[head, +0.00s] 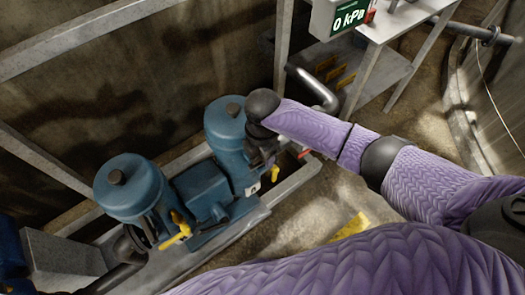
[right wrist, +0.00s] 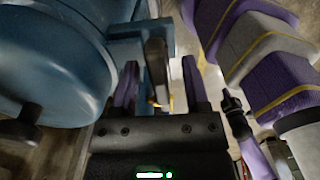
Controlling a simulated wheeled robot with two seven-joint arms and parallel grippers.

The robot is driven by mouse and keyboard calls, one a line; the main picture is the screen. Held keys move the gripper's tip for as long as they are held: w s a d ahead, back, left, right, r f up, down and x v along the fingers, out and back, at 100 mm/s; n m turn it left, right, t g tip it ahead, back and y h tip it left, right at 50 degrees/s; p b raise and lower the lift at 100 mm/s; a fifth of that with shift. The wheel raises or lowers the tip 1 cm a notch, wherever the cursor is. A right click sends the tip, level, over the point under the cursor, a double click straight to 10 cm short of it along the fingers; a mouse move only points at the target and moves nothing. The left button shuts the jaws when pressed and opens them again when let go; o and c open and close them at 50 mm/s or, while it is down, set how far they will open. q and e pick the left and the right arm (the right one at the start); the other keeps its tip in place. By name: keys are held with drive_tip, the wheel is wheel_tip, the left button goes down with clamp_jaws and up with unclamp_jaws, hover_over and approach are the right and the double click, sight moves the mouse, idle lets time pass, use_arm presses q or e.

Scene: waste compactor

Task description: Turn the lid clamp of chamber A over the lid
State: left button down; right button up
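Two blue chambers with domed lids stand side by side in the head view. The right one (head: 225,122) has a small white label (head: 253,188) whose letter I cannot read surely. My right gripper (head: 265,155) points down at this chamber's right side, partly hidden by my wrist. In the right wrist view its two fingers (right wrist: 160,88) are apart, with a dark upright clamp handle (right wrist: 155,58) between them. I see gaps beside the handle. The blue lid (right wrist: 55,60) fills the left of that view. My left gripper is not in view.
The left chamber (head: 130,188) has a yellow handle (head: 176,229) at its front. A bent grey pipe (head: 317,88) runs behind my right wrist. A concrete wall stands behind the chambers.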

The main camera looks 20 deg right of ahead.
clamp_jaws()
